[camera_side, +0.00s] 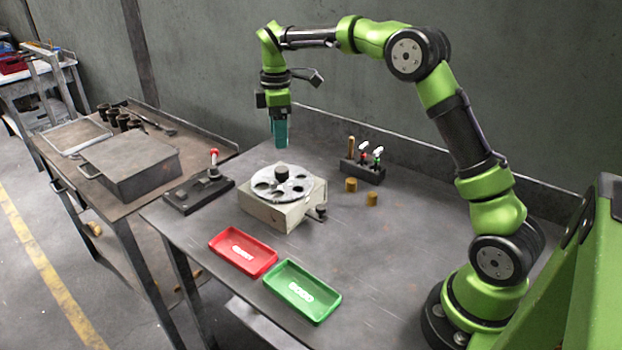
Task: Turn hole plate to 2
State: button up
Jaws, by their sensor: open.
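The hole plate (269,186) is a round silver disc with several holes and a dark knob (281,172) at its centre. It lies flat on top of a pale box-shaped base (279,213), which has a small dark knob on its right front side. Any numbers on the plate are too small to read. My gripper (280,140) has teal fingers pointing down. It is open and hangs above the table behind the plate, apart from the plate and its knob. I see nothing held between the fingers.
A dark lever fixture with a red knob (214,155) stands left of the plate. A red tray (243,266) and a green tray (318,308) lie in front. Two brass cylinders (351,185) and a dark tool rack (362,171) stand right. The right-hand tabletop is mostly clear.

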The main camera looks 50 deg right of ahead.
notch_tip(320, 180, up, 7)
dwell(0.3)
jog(key=s+a+m+t, duration=0.2)
jog(key=s+a+m, duration=0.1)
jog(key=s, duration=0.6)
jog(key=s+a+f+m+t+y, duration=0.1)
jog(key=s+a+m+t, duration=0.1)
jog(key=s+m, duration=0.4)
jog(key=s+a+f+m+t+y, duration=0.1)
jog(key=s+a+m+t, duration=0.2)
jog(key=s, duration=0.9)
jog(key=shift+s+a+m, duration=0.2)
jog(key=shift+a+m, duration=0.8)
jog(key=shift+m, duration=0.1)
